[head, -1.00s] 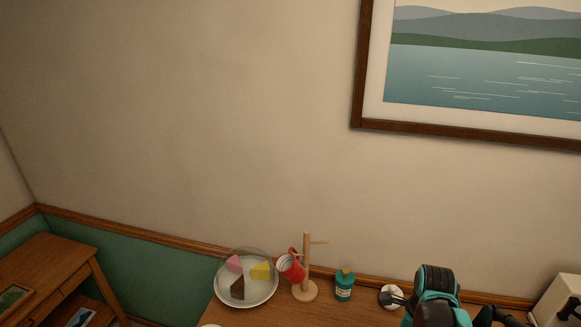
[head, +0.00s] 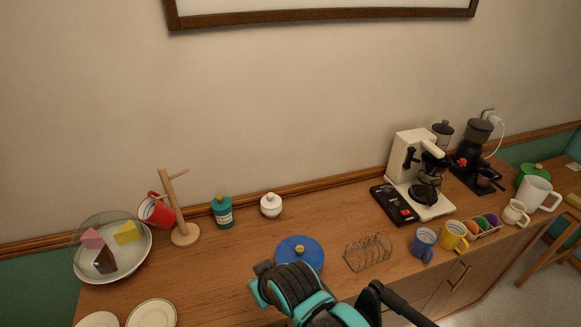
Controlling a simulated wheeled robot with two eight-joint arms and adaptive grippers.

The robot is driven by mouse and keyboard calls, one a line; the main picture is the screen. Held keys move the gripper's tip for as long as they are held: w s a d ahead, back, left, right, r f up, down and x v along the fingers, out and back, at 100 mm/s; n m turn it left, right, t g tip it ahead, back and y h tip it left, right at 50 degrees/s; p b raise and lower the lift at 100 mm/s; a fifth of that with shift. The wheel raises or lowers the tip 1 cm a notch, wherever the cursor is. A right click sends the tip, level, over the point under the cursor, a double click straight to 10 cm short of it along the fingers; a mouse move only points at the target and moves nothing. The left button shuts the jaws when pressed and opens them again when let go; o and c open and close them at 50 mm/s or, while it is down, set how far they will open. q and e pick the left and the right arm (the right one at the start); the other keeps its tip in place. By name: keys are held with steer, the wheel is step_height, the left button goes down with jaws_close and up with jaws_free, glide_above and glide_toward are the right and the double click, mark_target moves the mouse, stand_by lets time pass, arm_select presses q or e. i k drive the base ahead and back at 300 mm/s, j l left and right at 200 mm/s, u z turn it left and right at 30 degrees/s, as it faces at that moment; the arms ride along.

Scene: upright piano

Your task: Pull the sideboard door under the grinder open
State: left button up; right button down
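The wooden sideboard (head: 335,213) runs across the view, its front receding at the lower right. The grinder seems to be the black machine (head: 478,152) with a dark hopper near the right end of its top. Below, part of a sideboard door (head: 488,268) shows in the front, seen steeply from above. A small handle (head: 460,277) shows on the front; the doors look shut. A teal and black part of my arm covers the near edge at the bottom middle. I make out no fingertips of either gripper.
A white coffee maker (head: 412,160), a black scale-like box (head: 394,205), a toast rack (head: 368,252), a blue mug (head: 423,243) and a yellow mug (head: 453,236) crowd the top. A wooden stool (head: 556,250) stands right of the sideboard. Floor shows between them.

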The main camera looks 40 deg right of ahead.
mark_target(473, 277)
steer(key=z, duration=2.95)
steer(key=i+l+z, duration=0.5)
steer(key=l, duration=0.2)
